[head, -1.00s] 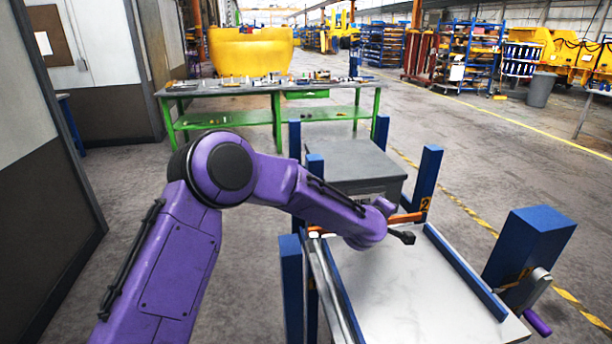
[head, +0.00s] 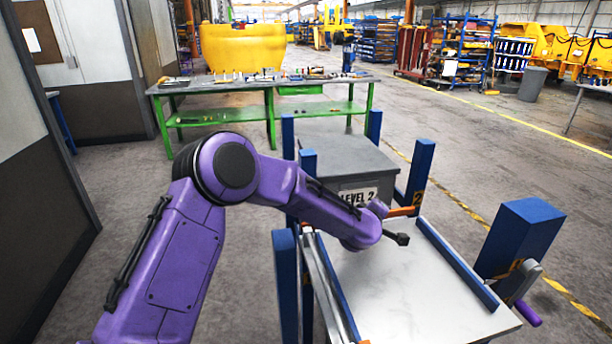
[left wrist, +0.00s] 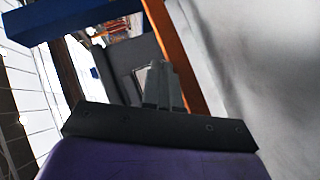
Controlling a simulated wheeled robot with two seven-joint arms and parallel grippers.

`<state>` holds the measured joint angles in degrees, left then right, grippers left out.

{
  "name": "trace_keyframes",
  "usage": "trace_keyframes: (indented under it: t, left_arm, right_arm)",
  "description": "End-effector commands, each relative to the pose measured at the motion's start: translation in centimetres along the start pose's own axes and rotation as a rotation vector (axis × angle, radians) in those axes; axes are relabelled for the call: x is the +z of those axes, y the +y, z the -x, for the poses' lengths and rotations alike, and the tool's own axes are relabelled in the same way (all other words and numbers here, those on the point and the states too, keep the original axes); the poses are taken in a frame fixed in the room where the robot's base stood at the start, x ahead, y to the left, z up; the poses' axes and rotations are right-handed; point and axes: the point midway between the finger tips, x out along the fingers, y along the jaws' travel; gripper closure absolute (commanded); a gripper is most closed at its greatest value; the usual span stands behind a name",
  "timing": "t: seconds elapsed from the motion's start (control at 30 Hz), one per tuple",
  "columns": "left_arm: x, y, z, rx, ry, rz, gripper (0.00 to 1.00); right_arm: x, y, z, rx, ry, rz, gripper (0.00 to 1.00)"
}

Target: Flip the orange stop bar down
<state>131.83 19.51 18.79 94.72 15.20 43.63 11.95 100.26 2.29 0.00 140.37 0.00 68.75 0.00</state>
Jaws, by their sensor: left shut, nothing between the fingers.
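The orange stop bar (head: 403,211) runs across the far end of the pale roller-table top (head: 415,290), close to the blue post on the right. My arm hides much of its middle. In the left wrist view the bar (left wrist: 172,45) is a long strip just right of the fingers. My left gripper (head: 402,239) is over the far part of the top, on the near side of the bar. In the left wrist view its fingers (left wrist: 160,85) are together and empty. Whether they touch the bar is unclear. My right gripper is not in view.
A grey block labelled LEVEL 2 (head: 345,165) stands beyond the bar between blue posts. A blue post (head: 418,175) rises on the right. A blue housing (head: 520,240) with a purple-handled crank (head: 528,313) stands at the right. A green workbench (head: 270,90) is behind.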

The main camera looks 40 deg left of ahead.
Motion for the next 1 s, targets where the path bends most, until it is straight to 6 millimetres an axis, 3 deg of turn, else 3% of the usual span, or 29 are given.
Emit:
trace_keyframes:
  t: [0.2,0.23,0.3,0.6,1.0]
  left_arm:
    - [-1.9,4.8,1.9,0.004,0.0,0.001,1.0]
    - [-1.1,4.3,2.1,0.007,-0.002,-0.001,1.0]
    - [-0.5,5.1,3.4,0.009,0.0,-0.001,1.0]
    - [0.9,8.8,7.9,0.006,0.001,0.001,1.0]
    - [1.2,9.6,8.8,0.004,0.001,0.001,1.0]
  right_arm:
    - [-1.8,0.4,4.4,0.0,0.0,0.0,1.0]
    - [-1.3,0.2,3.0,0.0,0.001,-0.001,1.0]
    - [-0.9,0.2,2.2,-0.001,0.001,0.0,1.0]
    - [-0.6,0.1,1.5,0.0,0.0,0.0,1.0]
    - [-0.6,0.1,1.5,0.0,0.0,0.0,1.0]
